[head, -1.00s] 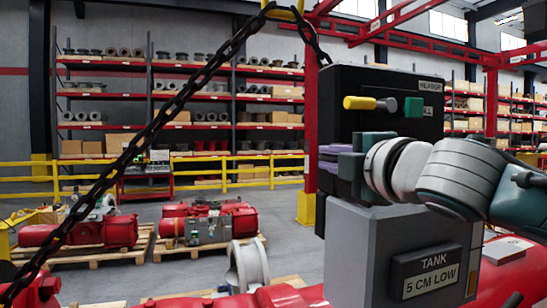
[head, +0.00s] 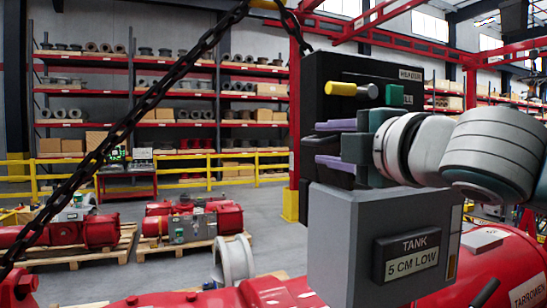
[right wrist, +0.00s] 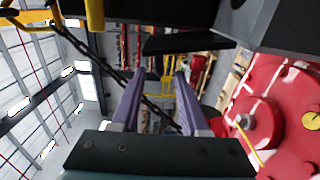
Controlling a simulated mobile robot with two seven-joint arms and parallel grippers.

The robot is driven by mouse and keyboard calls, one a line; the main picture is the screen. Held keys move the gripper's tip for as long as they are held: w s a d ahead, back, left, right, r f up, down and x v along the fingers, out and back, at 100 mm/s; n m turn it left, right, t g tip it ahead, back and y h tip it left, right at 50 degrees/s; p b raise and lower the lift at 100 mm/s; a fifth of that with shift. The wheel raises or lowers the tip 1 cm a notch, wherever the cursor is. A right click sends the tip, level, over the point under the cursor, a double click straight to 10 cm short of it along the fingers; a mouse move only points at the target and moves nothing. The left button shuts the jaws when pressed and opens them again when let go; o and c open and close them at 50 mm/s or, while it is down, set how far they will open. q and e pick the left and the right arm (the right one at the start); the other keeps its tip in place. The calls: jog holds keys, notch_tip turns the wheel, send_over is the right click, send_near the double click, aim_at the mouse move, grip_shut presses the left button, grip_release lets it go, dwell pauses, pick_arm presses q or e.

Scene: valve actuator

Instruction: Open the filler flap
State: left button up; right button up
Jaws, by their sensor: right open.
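The black header box (head: 350,68) stands above a grey tank housing (head: 345,232) marked "TANK 5 CM LOW". A yellow rod end (head: 341,88) and a green block (head: 395,94) are on its front. My right gripper (head: 318,144) is in front of the box, its two purple fingers apart and pointing left, with nothing visible between them. In the right wrist view, the open fingers (right wrist: 158,76) lie beneath a flat black plate (right wrist: 190,43), apparently apart from it. I cannot tell if this plate is the flap. My left gripper is out of view.
A dark chain (head: 130,122) hangs diagonally across the left. Red machine casing (head: 240,298) lies below the tank. Red actuators on pallets (head: 190,222), a yellow railing (head: 225,170) and shelving (head: 160,102) stand farther back. The space left of the box is open.

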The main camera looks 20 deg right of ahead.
jog(key=shift+s+d+b, duration=0.2)
jog(key=shift+s+b, duration=0.95)
jog(key=shift+s, duration=1.55)
jog(key=s+a+f+m+g+h+p, duration=0.2)
jog(key=s+f+m+g+p, duration=0.5)
jog(key=s+f+m, duration=0.5)
jog(key=s+f+m+g+p, duration=0.1)
jog(key=s+f+m+g, duration=0.1)
jog(key=s, duration=0.5)
jog(key=s+a+f+m+g+p, duration=0.1)
jog(key=s+f+m+g+p, duration=0.1)
jog(key=s+f+g, duration=0.3)
jog(key=s+f+m, duration=0.1)
jog(key=s+f, duration=0.1)
jog(key=s, duration=0.1)
jog(key=shift+a+y, duration=0.2)
jog(key=shift+y, duration=0.1)
jog(key=shift+f, duration=0.1)
